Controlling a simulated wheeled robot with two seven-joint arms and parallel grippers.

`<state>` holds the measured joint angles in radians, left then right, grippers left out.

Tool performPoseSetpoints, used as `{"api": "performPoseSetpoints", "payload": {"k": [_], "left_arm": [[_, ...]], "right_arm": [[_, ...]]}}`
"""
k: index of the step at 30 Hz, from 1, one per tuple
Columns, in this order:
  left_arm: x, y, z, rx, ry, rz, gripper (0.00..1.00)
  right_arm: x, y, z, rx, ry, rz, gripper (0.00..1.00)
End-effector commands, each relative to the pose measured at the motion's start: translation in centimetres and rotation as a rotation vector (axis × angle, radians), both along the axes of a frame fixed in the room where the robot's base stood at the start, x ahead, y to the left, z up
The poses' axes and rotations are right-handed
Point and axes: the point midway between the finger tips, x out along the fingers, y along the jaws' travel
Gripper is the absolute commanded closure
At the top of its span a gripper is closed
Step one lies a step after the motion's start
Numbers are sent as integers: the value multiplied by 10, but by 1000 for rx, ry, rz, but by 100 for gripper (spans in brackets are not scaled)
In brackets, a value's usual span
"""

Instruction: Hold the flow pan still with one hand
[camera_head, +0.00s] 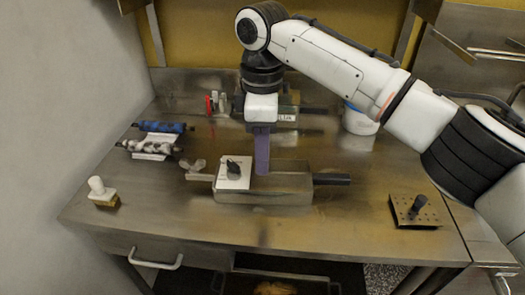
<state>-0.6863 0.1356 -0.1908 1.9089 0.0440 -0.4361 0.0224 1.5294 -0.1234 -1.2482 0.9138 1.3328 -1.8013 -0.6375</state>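The flow pan, which I take to be the metal box-like pan (290,196) in the middle of the table, has a dark handle (333,179) pointing right. My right gripper (262,150) comes down from above, over the pan's rear left part. A flat purple piece hangs below its white body and reaches down to the pan. I cannot tell whether this is fingers or a held thing, or whether it touches the pan. A white plate with a dark knob (233,170) sits at the pan's left end. My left gripper is out of view.
Behind stands another metal box with a dark handle (314,110). A white tub (359,121) is at the back right, and a perforated plate with a black knob (418,206) at the front right. Blue and mottled rollers (162,127) lie left.

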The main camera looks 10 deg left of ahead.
Motion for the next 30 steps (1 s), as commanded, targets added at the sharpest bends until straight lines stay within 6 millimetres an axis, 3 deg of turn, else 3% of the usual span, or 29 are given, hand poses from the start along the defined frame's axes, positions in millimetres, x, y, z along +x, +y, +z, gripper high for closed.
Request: {"api": "performPoseSetpoints", "payload": {"k": [5,18,24,30], "left_arm": [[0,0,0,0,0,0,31],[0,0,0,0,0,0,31],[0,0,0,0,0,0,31],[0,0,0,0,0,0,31]], "right_arm": [[-1,0,-20,-4,5,9,76],[-1,0,-98,-2,3,5,76],[-1,0,-115,-1,2,6,76],[-1,0,-118,-1,1,6,76]]}}
